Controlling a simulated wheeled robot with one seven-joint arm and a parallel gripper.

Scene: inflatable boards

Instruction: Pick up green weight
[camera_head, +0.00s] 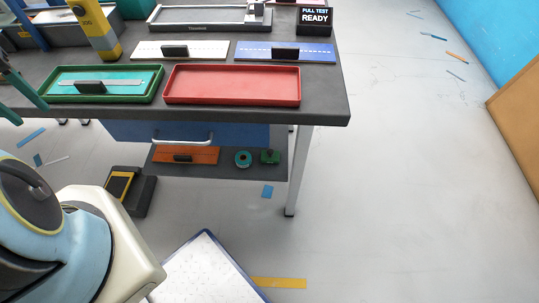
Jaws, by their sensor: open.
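A small dark green block (270,156), which looks like the green weight, sits on the low grey shelf under the workbench. It is just right of a teal ring or roll (243,158), with a small gap between them. The block is small in the picture and its details are hard to make out.
An orange strip (185,155) with a black block lies left on the shelf. The workbench (215,112) overhangs it and holds a red tray (232,84) and a green tray (154,90). A metal leg (300,170) stands right of the shelf. A white board (205,272) lies in front; floor at right is mostly clear.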

